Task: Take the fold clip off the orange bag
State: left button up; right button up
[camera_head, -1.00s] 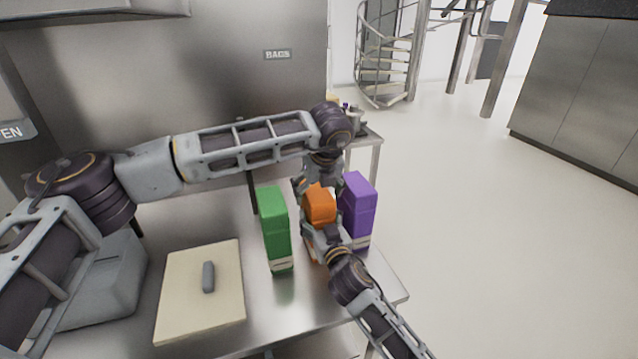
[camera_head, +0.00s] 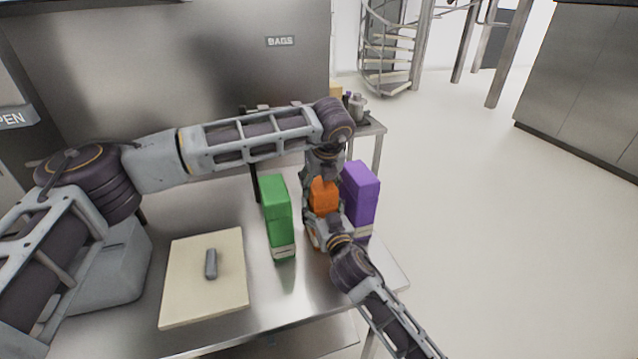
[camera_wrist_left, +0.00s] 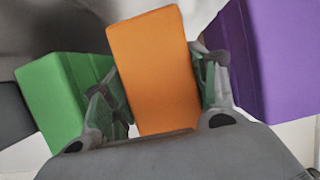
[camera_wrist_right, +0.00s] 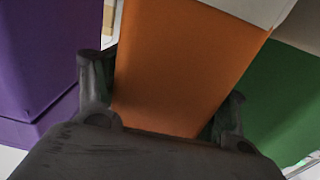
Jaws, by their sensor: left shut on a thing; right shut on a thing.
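The orange bag (camera_head: 324,196) stands between the green and purple bags, partly covered by both my grippers. My left gripper (camera_head: 322,183) comes down from above and is shut on the upper part of the orange bag. In the left wrist view, the orange bag (camera_wrist_left: 156,75) fills the space between the fingers. My right gripper (camera_head: 319,226) is shut on the lower part of the bag from the near side. In the right wrist view, the orange bag (camera_wrist_right: 182,70) lies between its fingers. I cannot make out a fold clip on the bag.
The green bag (camera_head: 277,220) stands close on the left and the purple bag (camera_head: 361,193) close on the right. A cream board (camera_head: 185,295) with a small grey piece (camera_head: 211,263) on it lies on the steel table (camera_head: 290,305) at left.

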aim_at(319, 179)
pick_arm(q)
jog(key=shift+c, duration=0.4)
jog(key=shift+r, duration=1.2)
dwell(0.6)
jog(key=shift+r, duration=1.95)
pick_arm(e)
jog(key=o, duration=1.6)
jog(key=shift+s, duration=0.1)
jog(key=shift+v, duration=5.9)
